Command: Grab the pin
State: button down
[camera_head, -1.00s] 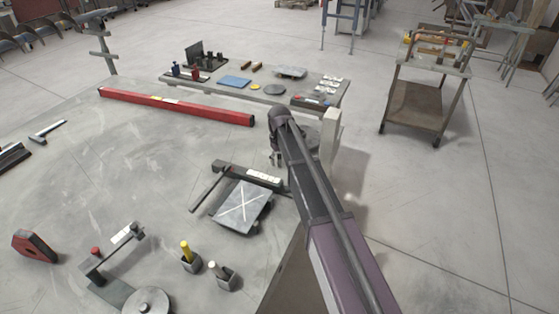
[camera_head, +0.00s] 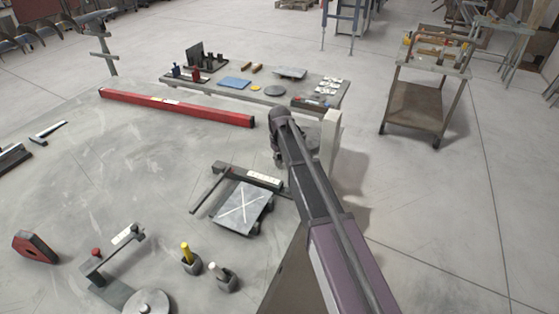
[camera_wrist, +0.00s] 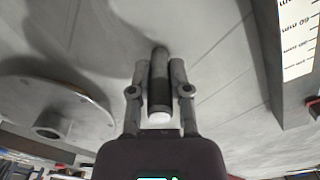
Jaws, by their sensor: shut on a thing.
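In the wrist view my gripper (camera_wrist: 160,72) has its two fingers closed on either side of a dark cylindrical pin (camera_wrist: 159,90) with a pale end facing the camera. The pin's far end lies close to a grey surface, and I cannot tell whether it touches. In the head view my gripper (camera_head: 277,155) is past the elbow of my arm, to the right of the workbench plate, and mostly hidden by the arm. The pin cannot be made out there.
The wrist view shows a round flanged disc (camera_wrist: 55,112) at left and a marked scale (camera_wrist: 298,38) at right. The head view shows a plate with a white cross (camera_head: 242,207), a red beam (camera_head: 175,106), a yellow-topped peg (camera_head: 186,252) and a cart (camera_head: 420,100).

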jog(key=shift+r+p, duration=4.7)
jog(key=shift+r, duration=0.15)
jog(key=shift+s, duration=0.1)
